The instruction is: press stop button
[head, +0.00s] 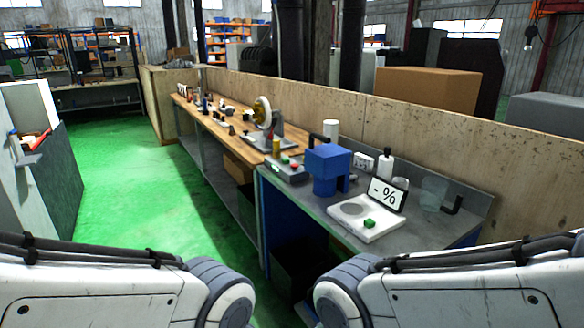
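A small grey control box (288,171) sits on the workbench at the centre of the head view, left of a blue machine. On its top are a green button (285,158) and a red button (295,166), both small in the picture. I cannot read any label on them. My two white arms show at the bottom left and bottom right, well short of the box. Neither gripper is in view.
The blue machine (326,168) stands right of the box. A white scale (367,221) with a green cube (369,223) and a "- %" display (387,194) is nearer. A grinder-like wheel (262,112) stands behind. Green floor (150,190) left of the bench is clear.

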